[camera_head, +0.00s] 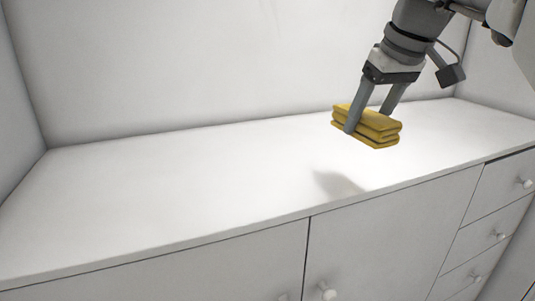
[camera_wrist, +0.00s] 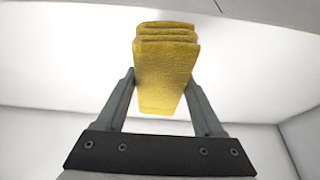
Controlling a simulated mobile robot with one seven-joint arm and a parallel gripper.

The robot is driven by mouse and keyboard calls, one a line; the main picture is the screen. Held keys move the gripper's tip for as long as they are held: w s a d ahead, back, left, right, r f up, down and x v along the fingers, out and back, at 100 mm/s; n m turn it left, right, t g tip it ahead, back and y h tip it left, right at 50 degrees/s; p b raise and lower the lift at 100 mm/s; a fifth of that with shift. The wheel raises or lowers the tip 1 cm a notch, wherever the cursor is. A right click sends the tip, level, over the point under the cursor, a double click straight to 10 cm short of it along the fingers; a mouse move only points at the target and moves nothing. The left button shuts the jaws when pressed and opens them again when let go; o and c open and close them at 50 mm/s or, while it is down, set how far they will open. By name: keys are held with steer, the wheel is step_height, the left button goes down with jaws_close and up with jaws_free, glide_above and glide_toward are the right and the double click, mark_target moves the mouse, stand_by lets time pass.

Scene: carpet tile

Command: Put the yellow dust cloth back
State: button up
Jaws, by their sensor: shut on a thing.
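The yellow dust cloth (camera_head: 372,127) is a folded, layered block. My gripper (camera_head: 368,118) is shut on it, with one finger on each side. The cloth is held above the white cabinet top, apart from it, with a shadow on the surface below and to its left. In the wrist view the cloth (camera_wrist: 166,75) sits between the two fingers (camera_wrist: 164,95) and reaches out beyond their tips. Parts of its sides are hidden by the fingers.
The white cabinet top (camera_head: 190,190) is bare, with wide free room to the left. Walls stand behind it and at both ends. Doors with round knobs (camera_head: 327,291) and a column of drawers (camera_head: 495,208) are at the front.

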steer(key=p, duration=0.1)
glide_above(311, 164)
steer(key=s, duration=0.1)
steer(key=f, duration=0.6)
steer(key=shift+s+d+f, duration=0.2)
steer(key=shift+d, duration=0.05)
steer(key=shift+f, duration=2.05)
steer(key=shift+f, duration=0.2)
steer(key=o, duration=1.2)
steer(key=shift+r, duration=0.1)
steer(key=shift+r, duration=0.1)
